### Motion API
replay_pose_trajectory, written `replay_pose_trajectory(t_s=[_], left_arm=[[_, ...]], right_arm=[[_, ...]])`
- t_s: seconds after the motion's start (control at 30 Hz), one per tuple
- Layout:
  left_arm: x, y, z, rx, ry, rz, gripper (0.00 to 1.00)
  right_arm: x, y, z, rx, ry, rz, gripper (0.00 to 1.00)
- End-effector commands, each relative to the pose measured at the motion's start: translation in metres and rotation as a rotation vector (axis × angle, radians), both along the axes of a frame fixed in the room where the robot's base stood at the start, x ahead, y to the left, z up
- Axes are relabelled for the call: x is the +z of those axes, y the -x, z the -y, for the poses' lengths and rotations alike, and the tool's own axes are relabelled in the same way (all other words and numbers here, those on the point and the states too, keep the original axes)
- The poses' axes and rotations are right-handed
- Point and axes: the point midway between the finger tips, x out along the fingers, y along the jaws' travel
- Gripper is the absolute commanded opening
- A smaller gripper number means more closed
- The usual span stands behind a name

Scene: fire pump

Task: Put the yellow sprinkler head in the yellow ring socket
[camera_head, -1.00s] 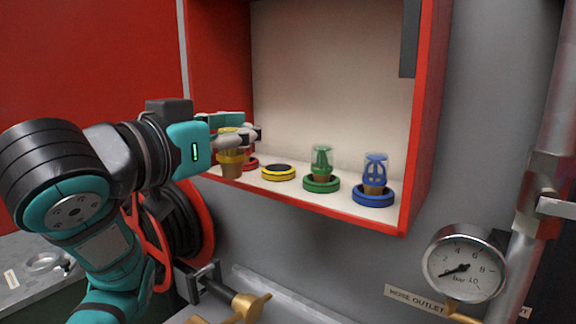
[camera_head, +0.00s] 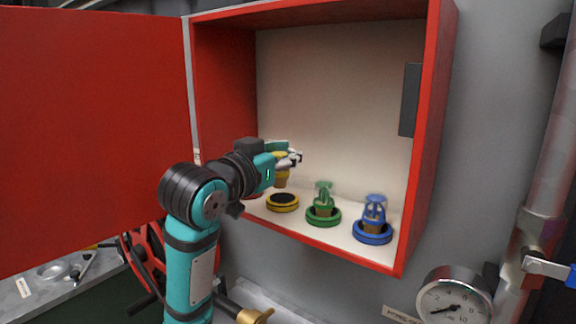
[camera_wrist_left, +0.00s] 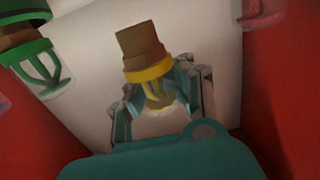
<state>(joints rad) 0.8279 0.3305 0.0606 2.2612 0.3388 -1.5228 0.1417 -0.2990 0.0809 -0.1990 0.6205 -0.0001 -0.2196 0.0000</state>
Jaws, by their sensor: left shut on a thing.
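The yellow sprinkler head (camera_head: 281,172) is held by my left gripper (camera_head: 290,159) inside the red cabinet. In the left wrist view the sprinkler head (camera_wrist_left: 149,66) sits between the fingers (camera_wrist_left: 163,95), its brown threaded end pointing away from the palm. The yellow ring socket (camera_head: 283,202), with a dark centre, stands empty on the cabinet floor. The held head is above the socket and apart from it, roughly upright. My right gripper is not in view.
A green sprinkler head (camera_head: 323,198) and a blue one (camera_head: 375,214) stand in matching rings to the right. A red ring (camera_head: 254,195) is partly hidden by my arm. The red cabinet side wall (camera_head: 424,140) bounds the right. A pressure gauge (camera_head: 452,303) is below.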

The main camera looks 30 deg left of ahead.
Motion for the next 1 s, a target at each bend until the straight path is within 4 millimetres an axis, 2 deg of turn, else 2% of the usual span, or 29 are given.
replay_pose_trajectory(t_s=[0.1,0.2,0.33,0.77,0.8,1.0], left_arm=[[-0.001,-0.015,-0.001,0.0,0.001,-0.005,0.0],[-0.02,-0.013,0.0,0.0,0.001,-0.007,0.0],[-0.034,-0.013,0.0,-0.001,0.0,-0.004,0.0],[-0.041,-0.012,-0.001,0.0,-0.001,-0.001,0.0],[-0.041,-0.012,-0.001,0.0,-0.001,-0.001,0.1],[-0.04,-0.012,-0.001,0.0,-0.001,-0.001,0.36]], right_arm=[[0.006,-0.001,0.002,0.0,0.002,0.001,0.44],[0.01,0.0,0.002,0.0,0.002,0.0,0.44],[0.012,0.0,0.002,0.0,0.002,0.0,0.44],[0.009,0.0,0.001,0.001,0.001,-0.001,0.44],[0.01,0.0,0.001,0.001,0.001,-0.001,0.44],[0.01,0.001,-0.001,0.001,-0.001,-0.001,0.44]])
